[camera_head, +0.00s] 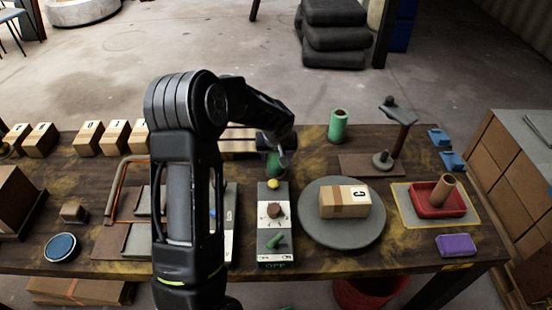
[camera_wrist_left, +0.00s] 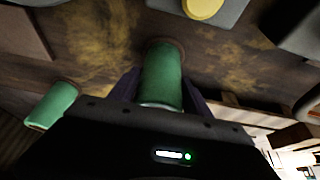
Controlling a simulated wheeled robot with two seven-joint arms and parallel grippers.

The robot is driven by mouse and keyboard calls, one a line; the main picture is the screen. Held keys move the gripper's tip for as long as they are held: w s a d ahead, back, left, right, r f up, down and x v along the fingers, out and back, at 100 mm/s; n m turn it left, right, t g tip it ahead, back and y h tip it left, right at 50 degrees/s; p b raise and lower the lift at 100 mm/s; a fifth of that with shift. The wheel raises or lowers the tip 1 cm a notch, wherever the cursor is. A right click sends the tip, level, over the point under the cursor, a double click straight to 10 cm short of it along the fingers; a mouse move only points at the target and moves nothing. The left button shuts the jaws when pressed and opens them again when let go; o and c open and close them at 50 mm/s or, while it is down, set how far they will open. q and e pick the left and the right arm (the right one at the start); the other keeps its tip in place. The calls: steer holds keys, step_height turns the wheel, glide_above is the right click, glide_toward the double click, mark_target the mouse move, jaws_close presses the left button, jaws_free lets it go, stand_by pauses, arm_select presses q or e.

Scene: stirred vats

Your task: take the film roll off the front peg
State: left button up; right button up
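One green film roll (camera_head: 275,165) stands on the table behind the white switch panel, partly hidden under my left gripper (camera_head: 280,150). In the left wrist view this roll (camera_wrist_left: 162,75) lies between the two dark fingers of my left gripper (camera_wrist_left: 162,88), with a brownish round rim at its far end. The fingers flank it closely; whether they press on it I cannot tell. A second green roll (camera_head: 338,125) stands upright farther back to the right, and it also shows in the left wrist view (camera_wrist_left: 52,105). No peg shows clearly. My right gripper is out of view.
A yellow knob (camera_head: 272,184) and the switch panel (camera_head: 263,242) are just in front of the left gripper. A grey round plate (camera_head: 318,235) bears a box (camera_head: 345,201). A post stand (camera_head: 396,135), red tray (camera_head: 420,210) and purple block (camera_head: 456,245) are to the right.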

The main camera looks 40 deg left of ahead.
arm_select(q)
steer(key=c, duration=1.1)
steer(key=shift+r, duration=0.1)
steer(key=shift+c, duration=0.2)
step_height(320, 180, up, 10)
steer(key=shift+b, duration=0.45)
